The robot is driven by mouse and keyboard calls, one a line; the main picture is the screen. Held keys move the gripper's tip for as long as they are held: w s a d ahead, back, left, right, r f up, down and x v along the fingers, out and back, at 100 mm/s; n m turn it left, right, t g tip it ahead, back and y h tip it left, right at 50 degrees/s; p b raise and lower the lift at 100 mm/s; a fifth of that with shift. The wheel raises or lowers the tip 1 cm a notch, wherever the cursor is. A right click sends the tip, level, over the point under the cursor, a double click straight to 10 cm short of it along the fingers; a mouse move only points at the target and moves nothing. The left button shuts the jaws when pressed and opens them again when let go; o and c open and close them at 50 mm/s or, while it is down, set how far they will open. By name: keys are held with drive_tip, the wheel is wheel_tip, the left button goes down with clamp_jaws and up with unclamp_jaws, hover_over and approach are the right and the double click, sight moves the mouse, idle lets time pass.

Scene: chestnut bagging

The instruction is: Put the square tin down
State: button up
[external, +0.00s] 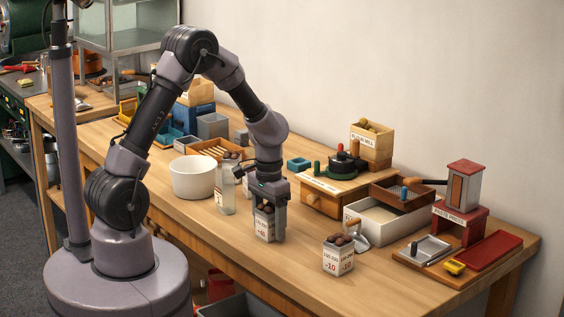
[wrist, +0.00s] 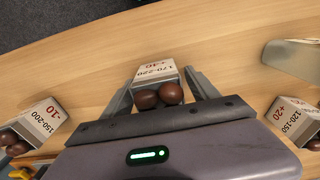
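The square tin (external: 264,226) is pale with a printed label and holds brown chestnuts. In the wrist view the tin (wrist: 156,72) reads 170-220 and sits upright between the two fingers. My gripper (external: 268,222) points straight down and is shut on it; the gripper also shows in the wrist view (wrist: 160,92). The tin's base is at or very near the table top; I cannot tell whether it touches.
A second chestnut tin (external: 338,258) labelled 150-200 stands to the right. A white tray (external: 380,222) and wooden box (external: 335,193) lie behind right. The table's front strip is clear.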

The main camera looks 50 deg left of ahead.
wheel_tip(320, 180, up, 12)
drive_tip(key=p, duration=0.5)
drive_tip(key=shift+r, duration=0.15)
wheel_tip(320, 180, up, 6)
drive_tip(key=t, duration=0.1)
hover_over(269, 212)
drive_tip(key=s, duration=0.3)
drive_tip(key=s+r+m+t+y, duration=0.1)
drive_tip(key=s+r+m+t, duration=0.1)
drive_tip(key=s+r, duration=0.5)
drive_tip(key=shift+s+a+r+m+t, duration=0.3)
drive_tip(key=shift+s+m, duration=0.1)
drive_tip(key=shift+s, duration=0.5)
drive_tip(key=shift+o, duration=0.9)
drive_tip(key=s+a+r+m+t+y, duration=0.1)
drive_tip(key=s+t, duration=0.1)
drive_tip(key=s, duration=0.5)
drive_tip(key=shift+s+r, duration=0.25)
drive_tip(key=shift+r, duration=0.1)
drive_tip(key=shift+o, duration=0.6)
drive_tip(key=shift+s+m, duration=0.15)
drive_tip(key=shift+m, duration=0.15)
